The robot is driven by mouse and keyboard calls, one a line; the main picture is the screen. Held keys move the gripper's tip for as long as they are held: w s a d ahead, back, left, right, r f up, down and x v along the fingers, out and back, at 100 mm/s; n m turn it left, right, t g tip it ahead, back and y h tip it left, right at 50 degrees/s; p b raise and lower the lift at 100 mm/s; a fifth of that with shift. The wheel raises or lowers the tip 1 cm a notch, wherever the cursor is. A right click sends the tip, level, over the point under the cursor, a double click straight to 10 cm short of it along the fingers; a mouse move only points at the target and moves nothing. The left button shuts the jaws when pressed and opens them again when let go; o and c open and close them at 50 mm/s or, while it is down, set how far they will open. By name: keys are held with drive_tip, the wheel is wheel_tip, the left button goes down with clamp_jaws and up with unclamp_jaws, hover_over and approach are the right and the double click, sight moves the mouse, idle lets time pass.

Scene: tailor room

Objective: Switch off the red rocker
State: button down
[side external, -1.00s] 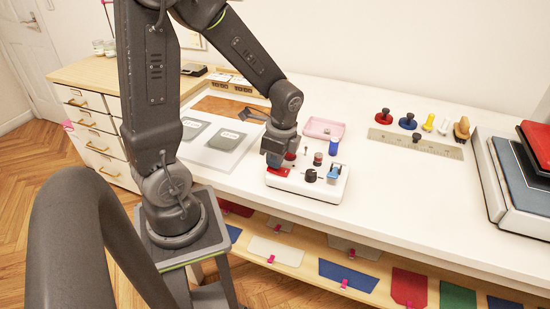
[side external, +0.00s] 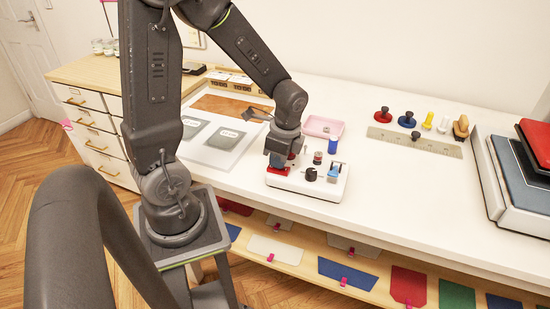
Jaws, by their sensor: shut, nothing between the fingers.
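A white switch box (side external: 308,189) stands near the front edge of the white table. The red rocker (side external: 278,171) is at its left end, partly hidden by my gripper. My gripper (side external: 276,165) points down and is shut and empty, its tips right at or just above the rocker. I cannot tell whether they touch it, nor which way the rocker is tilted. A black knob (side external: 311,174) and a blue control (side external: 334,171) sit further right on the box.
Behind the box are a pink tray (side external: 323,127) and a blue spool (side external: 333,145). Grey pads (side external: 224,138) on a white board lie left of my gripper.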

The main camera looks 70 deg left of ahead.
sight(287, 169)
drive_tip(key=shift+w+r, duration=0.1)
drive_tip(key=shift+w, duration=0.05)
wheel_tip(287, 169, up, 14)
drive_tip(key=w+d, duration=0.1)
drive_tip(key=shift+w+d, duration=0.25)
drive_tip(key=shift+d, duration=0.05)
idle(0.4)
drive_tip(key=shift+s+a, duration=0.35)
drive_tip(key=shift+a, duration=0.05)
drive_tip(key=f, duration=0.4)
drive_tip(key=s+a+f, duration=0.1)
drive_tip(key=f, duration=0.9)
drive_tip(key=shift+s+a, duration=0.2)
drive_tip(key=shift+s, duration=0.1)
